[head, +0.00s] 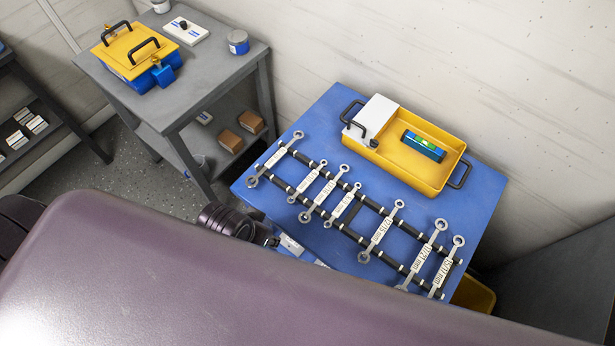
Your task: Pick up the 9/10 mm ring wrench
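Several silver ring wrenches lie side by side across two black rails (362,241) on the blue table top. Each has a pale size label. The labels on the right-hand wrenches show figures, but I cannot read 9/10 on any wrench with certainty. Two shorter wrenches stand out, one left of centre (308,179) and one near the middle (343,204); I cannot tell whether either is the 9/10 mm one. A large wrench (274,159) lies at the left end, and another (447,266) at the right end. Neither of my gripper's fingertips shows.
A yellow tray (456,163) with a blue-green level (423,146) stands at the back of the blue table (336,104). A grey bench (205,88) at upper left bears a yellow-and-blue box (133,50). A dark ribbed part (226,220), unclear, shows before the blue table.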

